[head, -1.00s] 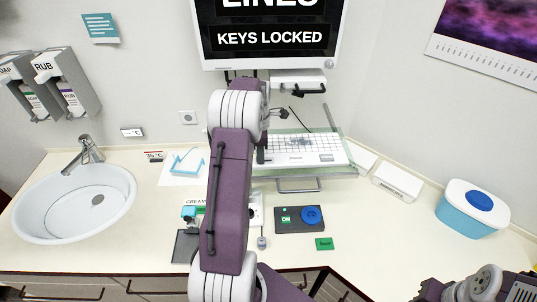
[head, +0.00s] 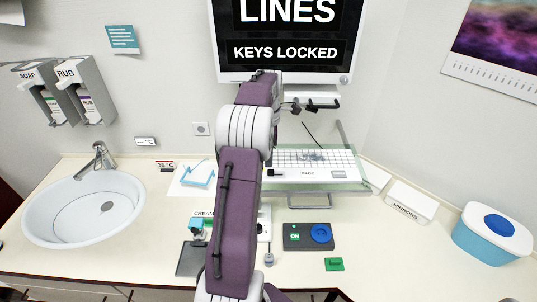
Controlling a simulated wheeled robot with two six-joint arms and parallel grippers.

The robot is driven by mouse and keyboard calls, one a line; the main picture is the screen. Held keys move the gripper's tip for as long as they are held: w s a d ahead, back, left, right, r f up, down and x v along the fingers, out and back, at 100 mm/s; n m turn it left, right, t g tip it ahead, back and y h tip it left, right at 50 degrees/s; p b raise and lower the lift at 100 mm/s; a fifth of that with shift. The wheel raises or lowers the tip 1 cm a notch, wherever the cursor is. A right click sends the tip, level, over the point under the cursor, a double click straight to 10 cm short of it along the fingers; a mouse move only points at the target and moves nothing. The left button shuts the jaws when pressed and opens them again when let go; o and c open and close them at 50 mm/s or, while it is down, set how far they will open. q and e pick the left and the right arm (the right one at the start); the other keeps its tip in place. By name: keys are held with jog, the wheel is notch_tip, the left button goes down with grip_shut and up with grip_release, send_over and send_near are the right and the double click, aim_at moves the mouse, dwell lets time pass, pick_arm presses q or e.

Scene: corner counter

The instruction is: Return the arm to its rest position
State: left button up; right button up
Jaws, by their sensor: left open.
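My left arm (head: 238,210) rises from the bottom middle of the head view and bends at a white joint in front of the counter's back. My left gripper (head: 299,106) shows small and dark just below the monitor, above the keyboard. It is open, and I see nothing held in it. The arm hides part of the counter and the left end of the keyboard. My right gripper is not in view.
The monitor (head: 283,66) reads "KEYS LOCKED". Below it are the keyboard (head: 341,174) and a dark box with a blue knob (head: 296,241). A sink (head: 60,215) is at left. A blue-white tub (head: 463,240) is at right. Counter between box and tub is mostly clear.

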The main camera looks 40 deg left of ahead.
pick_arm(q)
notch_tip(320, 180, up, 3)
jog(key=shift+s+a+f, duration=0.1)
jog(key=shift+f, duration=0.1)
